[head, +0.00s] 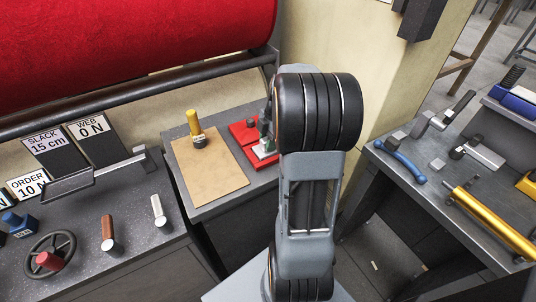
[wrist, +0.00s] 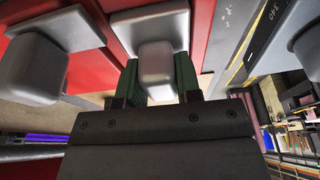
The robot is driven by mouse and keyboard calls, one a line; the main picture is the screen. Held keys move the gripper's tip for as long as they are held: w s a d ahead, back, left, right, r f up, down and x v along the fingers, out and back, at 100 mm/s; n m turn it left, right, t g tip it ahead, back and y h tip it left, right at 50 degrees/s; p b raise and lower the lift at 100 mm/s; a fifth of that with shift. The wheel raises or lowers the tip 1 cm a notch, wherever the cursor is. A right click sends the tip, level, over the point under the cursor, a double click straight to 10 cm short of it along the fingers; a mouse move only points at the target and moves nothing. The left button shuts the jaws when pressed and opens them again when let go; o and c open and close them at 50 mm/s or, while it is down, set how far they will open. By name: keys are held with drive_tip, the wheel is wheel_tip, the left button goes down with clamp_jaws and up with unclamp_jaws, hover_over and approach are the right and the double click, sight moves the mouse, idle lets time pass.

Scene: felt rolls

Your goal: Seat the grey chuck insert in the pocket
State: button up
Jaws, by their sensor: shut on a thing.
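My gripper (wrist: 158,88) shows at the bottom of the wrist view, with green fingers on both sides of a pale grey block, the grey chuck insert (wrist: 155,66). It is shut on this block. The block's wider upper part lies against or close to a red surface; I cannot tell whether it touches. In the head view my gripper (head: 265,133) is low over the red fixture (head: 243,133) on the small table, partly hidden by my arm. The pocket cannot be made out clearly in either view.
A similar grey block (wrist: 32,72) stands to the left in the wrist view. A tan board (head: 208,172) with a yellow-handled tool (head: 194,125) lies left of the red fixture. The left console (head: 75,210) carries levers and a handwheel. Tools lie on the right bench (head: 425,170).

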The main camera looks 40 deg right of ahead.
drive_tip(key=shift+f, duration=0.35)
idle(0.3)
drive_tip(key=o, duration=1.1)
drive_tip(key=shift+r, duration=0.1)
drive_tip(key=v, duration=1.3)
drive_tip(key=shift+r+p, duration=0.3)
drive_tip(key=shift+r, duration=0.05)
